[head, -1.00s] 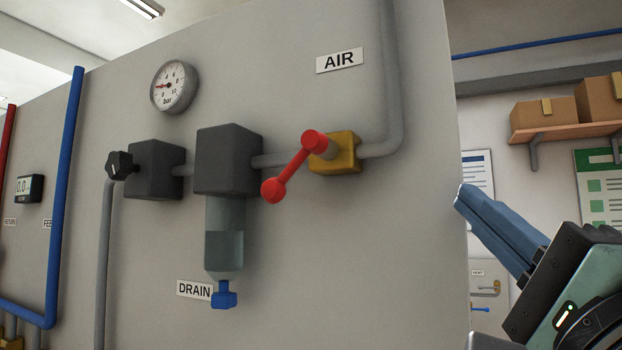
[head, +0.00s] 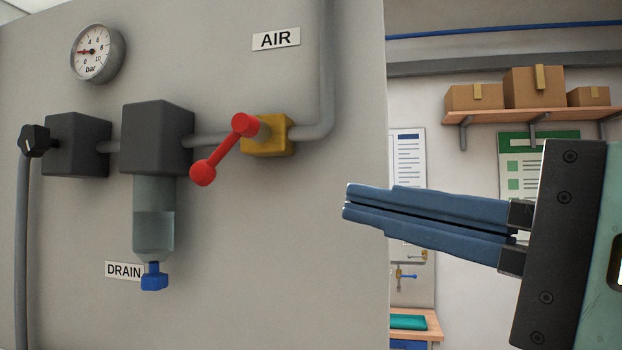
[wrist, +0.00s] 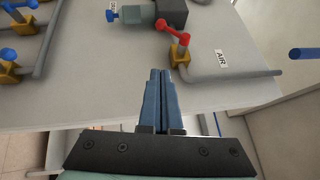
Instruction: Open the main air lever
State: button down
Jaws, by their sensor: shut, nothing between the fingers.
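The main air lever (head: 221,153) is a red handle on a yellow valve body (head: 268,136) under the AIR sign (head: 276,39). In the head view it slants down and left from its pivot, across the grey pipe. My gripper (head: 345,202) has blue fingers closed together and empty. It is to the right of and lower than the lever, apart from it. In the wrist view the lever (wrist: 173,32) is beyond the fingertips (wrist: 160,72), slightly right of them.
A dark filter block (head: 157,138) with a clear bowl and blue drain valve (head: 154,277) is left of the lever. A gauge (head: 97,53) and black knob (head: 34,141) are further left. The panel's right edge is near my fingers. Boxes sit on a shelf (head: 545,115) behind.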

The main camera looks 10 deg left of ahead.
jog(key=s+a+p+x, duration=0.1)
jog(key=p+x, duration=0.5)
jog(key=x, duration=0.7)
jog(key=shift+s+a+r, duration=0.15)
jog(key=shift+s+a, duration=0.1)
jog(key=shift+s, duration=0.4)
